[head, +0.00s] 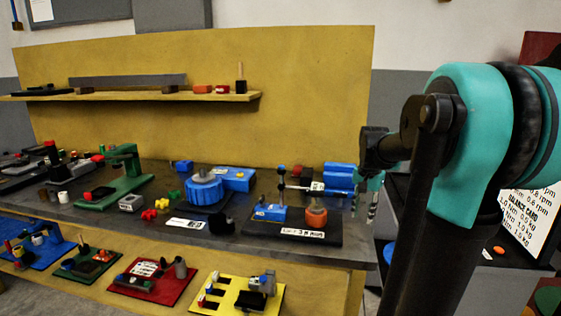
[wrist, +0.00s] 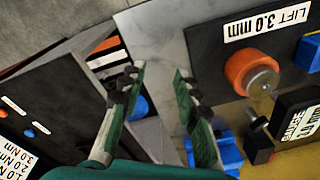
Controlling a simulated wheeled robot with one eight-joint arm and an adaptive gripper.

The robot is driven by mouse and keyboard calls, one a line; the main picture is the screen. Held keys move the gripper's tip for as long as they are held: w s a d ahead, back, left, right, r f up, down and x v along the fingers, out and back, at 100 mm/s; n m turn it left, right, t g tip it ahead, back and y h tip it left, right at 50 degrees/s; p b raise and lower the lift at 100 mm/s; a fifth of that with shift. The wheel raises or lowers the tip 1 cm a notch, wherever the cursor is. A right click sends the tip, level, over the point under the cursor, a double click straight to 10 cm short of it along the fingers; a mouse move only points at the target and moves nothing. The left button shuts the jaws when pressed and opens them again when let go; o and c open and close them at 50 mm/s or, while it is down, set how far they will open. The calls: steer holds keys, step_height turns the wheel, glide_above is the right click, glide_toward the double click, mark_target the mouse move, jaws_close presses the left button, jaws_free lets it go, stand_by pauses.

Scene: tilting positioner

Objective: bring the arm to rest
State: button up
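My arm (head: 478,130), teal and black, rises large at the right of the head view. My gripper (head: 364,205) hangs at the right end of the dark workbench (head: 150,222), pointing down. In the wrist view my gripper (wrist: 160,74) has its two green fingers apart with nothing between them. A black plate labelled "LIFT 3.0 mm" (wrist: 264,24) lies to the right of the fingers, with an orange round part (wrist: 248,72) on it. The plate also shows in the head view (head: 290,232), left of my gripper.
A blue turntable (head: 204,194) and a green stand (head: 124,178) are on the bench. A yellow back panel with a shelf (head: 130,96) stands behind. Coloured trays (head: 240,292) sit below in front. A dark surface with torque labels (wrist: 60,105) lies left of the fingers.

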steer(key=s+a+f+n+t, duration=0.1)
steer(key=s+a+f+n, duration=0.2)
steer(key=s+f, duration=0.5)
steer(key=s+a+f+n+t, duration=0.2)
steer(key=s+a+f+n, duration=0.2)
steer(key=s+f, duration=0.4)
steer(key=shift+s+f+n, duration=0.35)
steer(key=shift+s+n, duration=0.35)
steer(key=shift+s, duration=0.4)
steer(key=shift+o, duration=0.6)
steer(key=shift+a, duration=0.1)
